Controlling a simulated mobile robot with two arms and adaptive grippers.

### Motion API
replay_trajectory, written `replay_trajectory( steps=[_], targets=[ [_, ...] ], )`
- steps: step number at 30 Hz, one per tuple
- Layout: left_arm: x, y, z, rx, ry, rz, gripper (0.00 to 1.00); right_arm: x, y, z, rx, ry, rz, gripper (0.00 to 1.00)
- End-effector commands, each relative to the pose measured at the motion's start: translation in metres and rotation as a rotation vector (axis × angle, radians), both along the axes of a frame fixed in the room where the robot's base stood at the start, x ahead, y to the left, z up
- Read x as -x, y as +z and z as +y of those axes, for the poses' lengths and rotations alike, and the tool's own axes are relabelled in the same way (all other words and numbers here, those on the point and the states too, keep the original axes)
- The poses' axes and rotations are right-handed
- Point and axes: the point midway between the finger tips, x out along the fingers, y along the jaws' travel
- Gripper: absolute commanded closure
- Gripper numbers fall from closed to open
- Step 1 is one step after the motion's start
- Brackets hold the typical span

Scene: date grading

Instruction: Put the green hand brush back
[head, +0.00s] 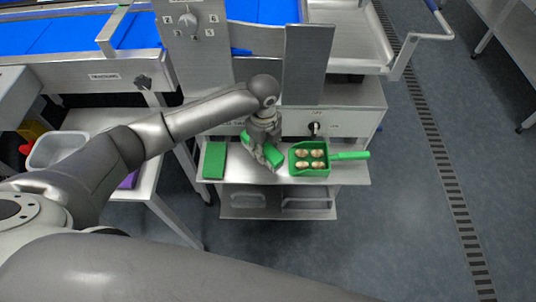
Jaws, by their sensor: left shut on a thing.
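My left gripper (262,151) reaches in from the left over the metal shelf and is shut on the green hand brush (274,156). The brush lies at a slant, and my fingers hide its middle. Whether it touches the shelf (245,175) cannot be told. To its left is a flat green rectangular pad (214,160). To its right, close by, is a green scoop (324,171) holding several brown dates, its handle pointing right. My right gripper is not in view.
Blue conveyor belts (60,35) are at the back. A side table at left holds a whitish tub (58,150). The floor at right, with a drain grate (450,175), is clear.

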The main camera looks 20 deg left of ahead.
Motion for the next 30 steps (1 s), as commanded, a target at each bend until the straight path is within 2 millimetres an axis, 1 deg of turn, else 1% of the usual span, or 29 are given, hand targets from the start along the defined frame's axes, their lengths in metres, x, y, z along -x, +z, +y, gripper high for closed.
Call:
replay_trajectory(
  steps=[8,12,14,25,26,30],
  targets=[
    [-0.007,-0.016,-0.012,0.000,0.000,-0.001,0.84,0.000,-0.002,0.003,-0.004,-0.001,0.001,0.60],
    [-0.005,-0.038,-0.010,-0.001,0.002,0.003,0.84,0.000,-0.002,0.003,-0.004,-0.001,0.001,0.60],
    [-0.006,-0.043,-0.010,-0.001,0.000,0.000,0.84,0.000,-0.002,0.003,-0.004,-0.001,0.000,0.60],
    [-0.006,-0.048,-0.010,0.000,0.000,-0.001,0.84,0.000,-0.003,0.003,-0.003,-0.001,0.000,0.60],
    [-0.006,-0.047,-0.010,0.000,0.000,-0.001,0.58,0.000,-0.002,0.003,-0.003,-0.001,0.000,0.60],
    [-0.006,-0.047,-0.010,0.000,0.000,-0.001,0.40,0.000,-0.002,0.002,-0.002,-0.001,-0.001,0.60]
  ],
)
